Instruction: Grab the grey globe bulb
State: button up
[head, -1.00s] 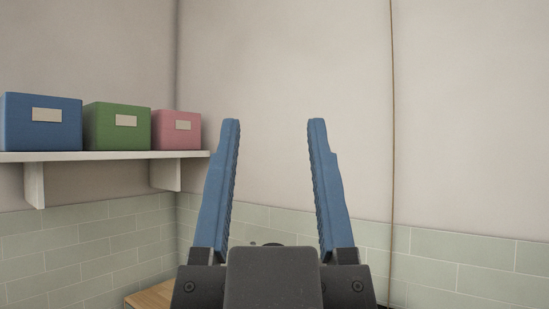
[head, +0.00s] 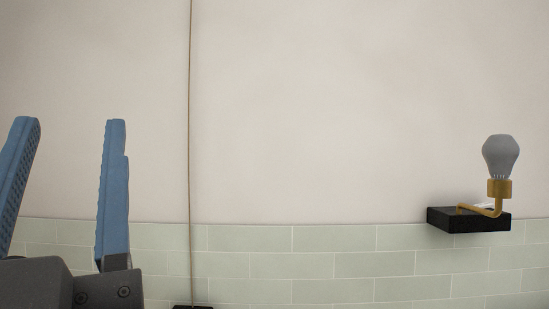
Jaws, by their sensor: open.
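The grey globe bulb (head: 500,156) is at the right of the head view. It stands upright in a brass socket (head: 499,188) on a bent brass arm, above a small black wall block (head: 470,220). My gripper (head: 68,122) is at the left edge, with its two blue fingers spread apart and nothing between them. The gripper is well to the left of the bulb in the picture, not touching it.
A thin brown cord (head: 190,130) runs down the wall between my gripper and the bulb. A dark object (head: 192,307) shows at its foot, mostly cut off. Pale green tiles (head: 330,265) cover the lower wall. The plain upper wall is bare.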

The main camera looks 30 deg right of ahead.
aim_at(500, 152)
jog(key=z, duration=1.6)
